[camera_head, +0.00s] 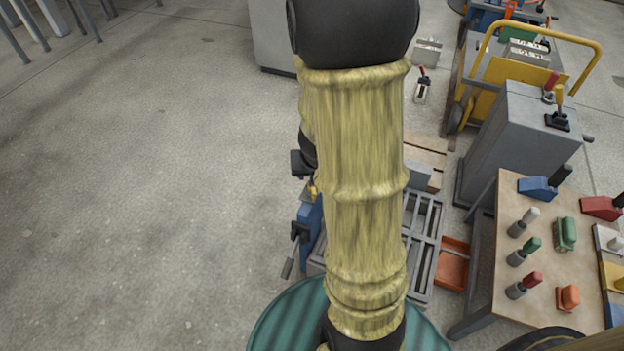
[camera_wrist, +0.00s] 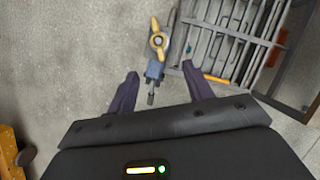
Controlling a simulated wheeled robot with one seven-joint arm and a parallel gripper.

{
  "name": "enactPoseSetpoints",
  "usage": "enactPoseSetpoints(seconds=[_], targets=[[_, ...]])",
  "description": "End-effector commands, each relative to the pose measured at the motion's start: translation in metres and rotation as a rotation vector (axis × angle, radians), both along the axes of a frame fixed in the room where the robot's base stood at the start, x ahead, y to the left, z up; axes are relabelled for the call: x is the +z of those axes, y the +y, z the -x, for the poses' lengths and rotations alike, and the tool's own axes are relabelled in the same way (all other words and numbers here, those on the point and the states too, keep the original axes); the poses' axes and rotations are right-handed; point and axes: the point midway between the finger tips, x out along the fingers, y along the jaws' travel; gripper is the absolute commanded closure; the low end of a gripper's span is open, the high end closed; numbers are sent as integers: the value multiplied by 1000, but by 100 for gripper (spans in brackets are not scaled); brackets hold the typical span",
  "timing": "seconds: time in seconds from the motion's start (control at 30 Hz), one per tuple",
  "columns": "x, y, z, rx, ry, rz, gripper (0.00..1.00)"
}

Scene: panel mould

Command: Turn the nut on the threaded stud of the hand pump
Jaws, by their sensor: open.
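The brass wing nut (camera_wrist: 158,40) shows in the wrist view, with one wing pointing up and one down around a round middle. It sits on the blue hand pump (camera_wrist: 155,69), whose grey rod end (camera_wrist: 151,99) points toward me. My gripper (camera_wrist: 160,71) is open and empty, one dark finger on each side of the pump in the picture. The nut appears beyond the fingertips, and I see no contact. In the head view, the blue pump body (camera_head: 309,232) and a small brass part (camera_head: 313,188) show left of my arm, which hides the rest.
A grey slatted rack (camera_wrist: 232,45) stands right of the pump; it also shows in the head view (camera_head: 432,214). A red tray (camera_head: 452,268) and a workbench (camera_head: 483,285) with several coloured handles lie farther right.

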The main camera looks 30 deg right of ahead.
Motion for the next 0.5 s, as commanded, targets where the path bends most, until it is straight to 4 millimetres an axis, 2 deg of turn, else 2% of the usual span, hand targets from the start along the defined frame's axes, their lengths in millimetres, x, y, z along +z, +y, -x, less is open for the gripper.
enactPoseSetpoints(seconds=[0.03,0.2,0.33,0.5], targets=[[13,1,2,1,-1,1,49],[34,5,11,-1,0,0,49],[45,7,16,1,0,0,49],[50,9,19,1,1,1,49]])
